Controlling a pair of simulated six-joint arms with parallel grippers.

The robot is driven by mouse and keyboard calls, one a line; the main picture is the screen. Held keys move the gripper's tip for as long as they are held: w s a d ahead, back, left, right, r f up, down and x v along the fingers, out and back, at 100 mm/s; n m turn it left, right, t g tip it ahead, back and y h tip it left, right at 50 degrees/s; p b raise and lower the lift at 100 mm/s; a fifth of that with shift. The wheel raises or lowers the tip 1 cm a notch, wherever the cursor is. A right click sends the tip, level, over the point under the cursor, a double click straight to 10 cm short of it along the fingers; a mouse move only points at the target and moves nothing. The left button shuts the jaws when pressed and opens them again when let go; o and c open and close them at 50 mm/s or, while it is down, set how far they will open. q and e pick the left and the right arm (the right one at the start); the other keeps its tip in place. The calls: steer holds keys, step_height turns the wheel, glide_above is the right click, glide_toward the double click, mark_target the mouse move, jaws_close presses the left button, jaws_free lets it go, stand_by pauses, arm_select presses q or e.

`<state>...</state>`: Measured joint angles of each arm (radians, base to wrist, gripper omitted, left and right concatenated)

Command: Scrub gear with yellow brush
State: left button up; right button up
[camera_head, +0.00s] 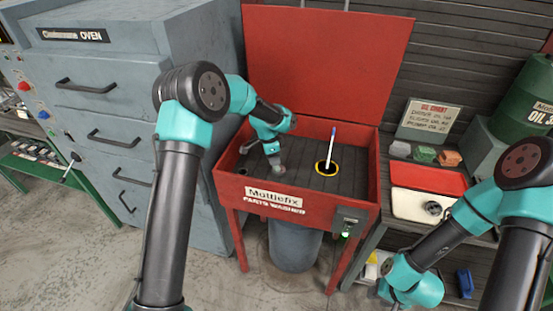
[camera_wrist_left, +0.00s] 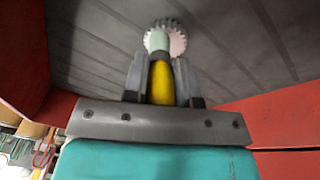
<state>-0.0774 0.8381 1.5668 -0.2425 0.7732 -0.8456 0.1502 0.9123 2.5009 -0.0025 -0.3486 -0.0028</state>
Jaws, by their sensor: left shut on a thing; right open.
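My left gripper (camera_head: 274,156) reaches down into the red parts washer at its left side. In the left wrist view, its two grey fingers (camera_wrist_left: 160,85) are shut on the yellow brush (camera_wrist_left: 161,82). The brush's pale greenish end (camera_wrist_left: 157,41) points away from the gripper and overlaps the toothed gear (camera_wrist_left: 177,42). Whether the brush touches the gear I cannot tell. The gear lies on the washer's dark ribbed floor; in the head view it is small and mostly hidden by the gripper. My right arm is at the lower right, with its gripper outside the picture.
The washer (camera_head: 227,178) has red walls and a raised lid (camera_head: 325,60). A white stick with a blue tip (camera_head: 331,148) stands in a yellow-rimmed dark opening (camera_head: 319,168) to the right. A grey oven (camera_head: 100,90) stands at left.

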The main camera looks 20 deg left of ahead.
arm_select(q)
steer(key=shift+s+f, duration=0.1)
steer(key=shift+f, duration=0.1)
steer(key=shift+d, duration=0.8)
steer(key=shift+r, duration=0.1)
steer(key=shift+d+r, duration=0.1)
steer(key=shift+d, duration=0.65)
steer(key=shift+a, duration=0.8)
steer(key=shift+a, duration=0.1)
